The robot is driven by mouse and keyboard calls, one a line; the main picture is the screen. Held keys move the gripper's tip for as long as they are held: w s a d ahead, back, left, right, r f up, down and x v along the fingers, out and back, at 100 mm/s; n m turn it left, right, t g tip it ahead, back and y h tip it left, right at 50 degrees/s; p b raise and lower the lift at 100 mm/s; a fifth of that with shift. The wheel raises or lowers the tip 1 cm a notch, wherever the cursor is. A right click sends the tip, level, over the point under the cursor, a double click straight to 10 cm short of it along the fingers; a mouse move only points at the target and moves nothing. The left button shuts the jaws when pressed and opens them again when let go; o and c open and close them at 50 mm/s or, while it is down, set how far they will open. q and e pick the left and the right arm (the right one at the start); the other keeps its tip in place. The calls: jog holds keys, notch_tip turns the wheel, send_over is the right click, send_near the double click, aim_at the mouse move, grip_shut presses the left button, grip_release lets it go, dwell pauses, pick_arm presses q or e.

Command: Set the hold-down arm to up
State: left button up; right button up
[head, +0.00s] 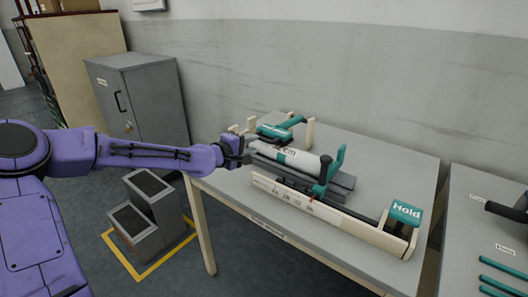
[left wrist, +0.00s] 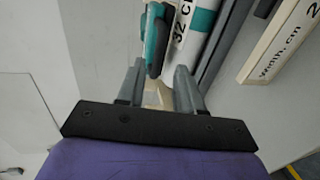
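A teal sign reading "Hold" (head: 405,212) stands at the right end of a pale wooden rail (head: 330,216) with number marks. A dark bar (head: 358,212) lies low along this rail. A white roll (head: 300,159) lies behind the rail on grey blocks. My left gripper (head: 245,150) is at the roll's left end. In the left wrist view its fingers (left wrist: 157,88) are apart, with a teal piece (left wrist: 156,38) just beyond them and the roll (left wrist: 190,35) beside it.
The fixture stands on a grey table (head: 400,160) against the wall. Behind the roll is a wooden frame (head: 309,130) with teal parts. A second table (head: 475,215) with teal rods (head: 503,268) is at the right. A grey cabinet (head: 150,95) and stepped block (head: 152,200) stand left.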

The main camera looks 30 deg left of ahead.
aim_at(263, 140)
pick_arm(q)
jog(key=x, duration=0.7)
jog(key=shift+w+b, duration=0.35)
jog(key=shift+w, duration=0.05)
